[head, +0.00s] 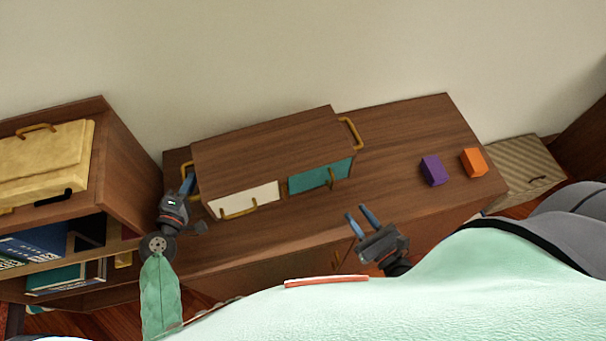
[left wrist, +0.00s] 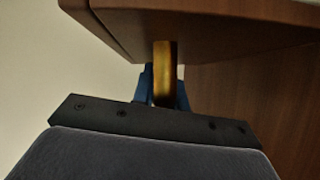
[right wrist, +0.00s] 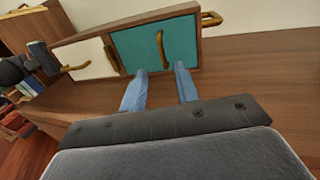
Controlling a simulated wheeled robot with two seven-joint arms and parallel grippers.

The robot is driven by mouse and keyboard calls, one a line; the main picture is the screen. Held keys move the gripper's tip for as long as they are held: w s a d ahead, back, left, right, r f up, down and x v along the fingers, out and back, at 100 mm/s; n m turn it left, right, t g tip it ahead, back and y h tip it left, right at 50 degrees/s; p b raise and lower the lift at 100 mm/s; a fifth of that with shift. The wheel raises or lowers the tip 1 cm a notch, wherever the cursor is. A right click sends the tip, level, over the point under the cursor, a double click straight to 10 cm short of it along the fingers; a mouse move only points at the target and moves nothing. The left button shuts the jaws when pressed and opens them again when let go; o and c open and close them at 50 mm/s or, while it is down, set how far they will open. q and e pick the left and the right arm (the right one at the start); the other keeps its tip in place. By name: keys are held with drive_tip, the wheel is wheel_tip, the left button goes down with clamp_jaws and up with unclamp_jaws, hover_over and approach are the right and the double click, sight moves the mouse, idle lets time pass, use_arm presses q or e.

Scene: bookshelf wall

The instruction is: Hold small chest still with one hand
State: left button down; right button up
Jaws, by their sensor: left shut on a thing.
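The small chest (head: 268,150) is a brown wooden box on a long brown cabinet top. Its front has a white drawer (head: 247,202) and a teal drawer (head: 318,176), each with a brass handle, and both look closed. Brass side handles show at its left end and its right end (head: 351,133). My left gripper (head: 188,182) is at the chest's left end, shut on the brass side handle (left wrist: 165,72). My right gripper (head: 361,217) is open and empty in front of the teal drawer, which also shows in the right wrist view (right wrist: 141,46), apart from its handle.
A purple block (head: 433,170) and an orange block (head: 473,163) stand on the cabinet top (head: 405,130) to the right. A bookshelf (head: 130,165) with books and a yellow case (head: 45,165) stands at left. A striped box (head: 525,168) is at far right.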

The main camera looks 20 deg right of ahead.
drive_tip(key=shift+x, duration=5.45)
drive_tip(key=shift+f, duration=0.1)
clamp_jaws()
